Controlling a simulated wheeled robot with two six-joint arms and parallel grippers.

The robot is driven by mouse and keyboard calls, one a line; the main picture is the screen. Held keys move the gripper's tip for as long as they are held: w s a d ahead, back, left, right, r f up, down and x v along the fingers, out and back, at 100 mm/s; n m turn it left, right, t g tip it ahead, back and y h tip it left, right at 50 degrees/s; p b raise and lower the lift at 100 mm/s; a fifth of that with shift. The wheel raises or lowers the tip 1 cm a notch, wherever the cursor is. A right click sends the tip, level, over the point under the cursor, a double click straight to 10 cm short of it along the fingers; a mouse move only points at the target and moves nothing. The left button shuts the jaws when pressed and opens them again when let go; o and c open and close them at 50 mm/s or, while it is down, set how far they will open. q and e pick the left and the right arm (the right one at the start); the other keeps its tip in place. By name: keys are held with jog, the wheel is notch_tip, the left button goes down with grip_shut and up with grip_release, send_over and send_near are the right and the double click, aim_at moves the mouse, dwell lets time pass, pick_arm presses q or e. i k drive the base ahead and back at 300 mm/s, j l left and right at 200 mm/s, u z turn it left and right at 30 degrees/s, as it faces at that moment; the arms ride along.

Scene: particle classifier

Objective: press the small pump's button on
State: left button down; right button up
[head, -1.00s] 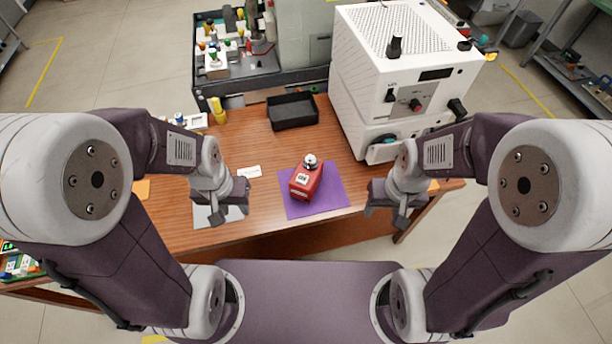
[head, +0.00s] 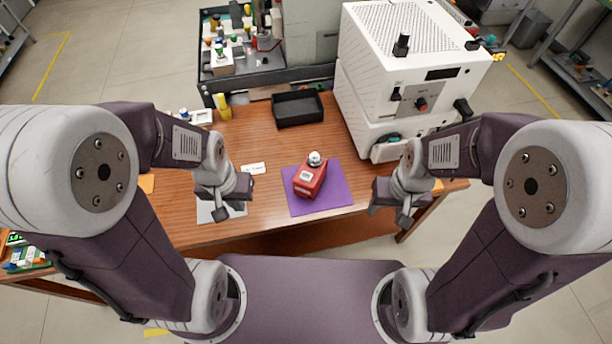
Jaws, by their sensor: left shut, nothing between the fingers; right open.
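The small pump (head: 310,178) is a red box with a white label and a round silvery part on top. It stands on a purple mat (head: 334,200) near the table's front edge. Its button is too small to make out. My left gripper (head: 221,213) is shut and empty, left of the pump and apart from it, above a pale sheet. My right gripper (head: 390,213) is open and empty, right of the pump and the mat, near the table's front edge. Neither gripper touches the pump.
A large white machine (head: 395,85) with knobs stands at the back right of the wooden table (head: 262,220). A black tray (head: 298,123) lies behind the pump. A small white card (head: 253,168) lies left of the mat. A dark bench with bottles (head: 265,75) stands behind the table.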

aim_at(306, 177)
jog(key=l+u, duration=0.75)
jog(key=k+l+u, duration=0.1)
jog(key=l+u, duration=0.25)
jog(key=l, duration=0.15)
